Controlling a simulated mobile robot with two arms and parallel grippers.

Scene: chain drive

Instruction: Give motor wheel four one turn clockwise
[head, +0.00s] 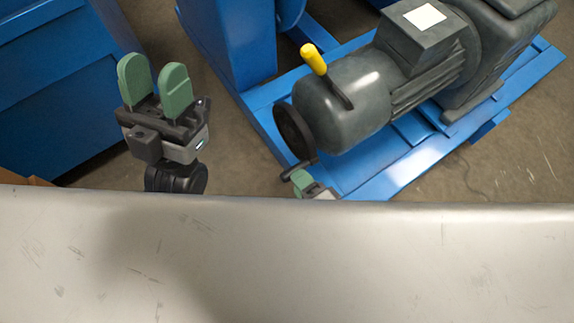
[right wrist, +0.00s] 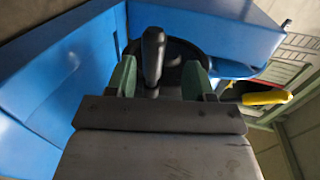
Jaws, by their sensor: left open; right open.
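The motor wheel (head: 291,131) is a dark handwheel on the near end of the grey motor (head: 350,100). Its dark crank handle (head: 299,167) sticks out at the wheel's lower edge. My right gripper (head: 304,184) is at this handle, mostly hidden by the pale foreground surface. In the right wrist view, the handle (right wrist: 153,52) stands between the open green fingers of my right gripper (right wrist: 160,78), with gaps on both sides. The dark wheel (right wrist: 181,62) is behind it. My left gripper (head: 156,82) is open and empty, its fingers pointing up, well left of the wheel. No wheel number is readable.
A lever with a yellow grip (head: 313,58) stands on the motor; the yellow grip (right wrist: 266,98) is also right of the fingers in the right wrist view. A blue base frame (head: 385,170) carries the motor. A blue cabinet (head: 60,95) stands at left. Bare floor lies between.

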